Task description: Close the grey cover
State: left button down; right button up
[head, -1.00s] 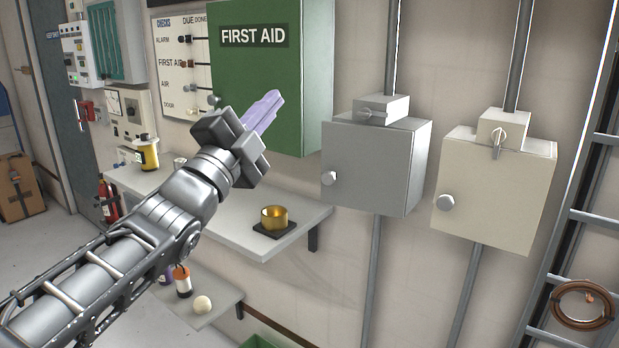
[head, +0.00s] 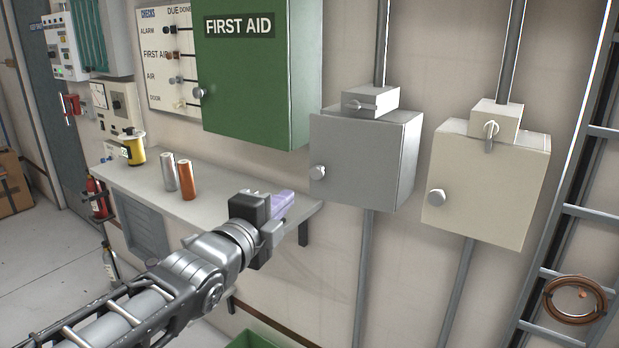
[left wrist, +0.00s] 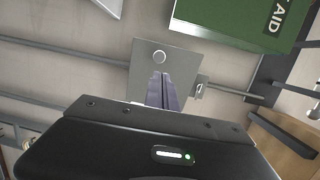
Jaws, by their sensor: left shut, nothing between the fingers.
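The grey cover (head: 352,165) is the front of a grey wall box, with a round knob (head: 318,172) at its left. It appears flush with the box, with no gap visible. A small switch box with a sideways lever (head: 358,106) sits on top. My left gripper (head: 284,203), with lavender fingers, is shut and empty, left of and below the grey box in the head view. In the left wrist view the fingers (left wrist: 161,88) overlap the grey cover (left wrist: 180,75), below its knob (left wrist: 159,57); I cannot tell any contact. My right gripper is not in view.
A cream box (head: 485,190) hangs to the right, its lever pointing down. A green first aid cabinet (head: 255,80) hangs to the left. A shelf (head: 150,178) with a silver and a copper cylinder is below. A ladder (head: 575,230) stands at far right.

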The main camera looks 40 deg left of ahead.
aim_at(311, 172)
pick_arm(q)
jog(key=p+x, duration=0.3)
jog(key=x, duration=0.9)
jog(key=shift+w+a, duration=0.1)
jog(key=shift+w, duration=0.15)
jog(key=w+b, duration=0.1)
jog(key=w+a+b, duration=0.1)
jog(key=b, duration=0.1)
jog(key=w+b, duration=0.1)
jog(key=shift+w+a+f, duration=0.1)
jog(key=shift+a+f, duration=0.2)
jog(key=shift+a, duration=0.05)
jog(key=shift+a+r, duration=0.1)
jog(key=shift+r, duration=0.35)
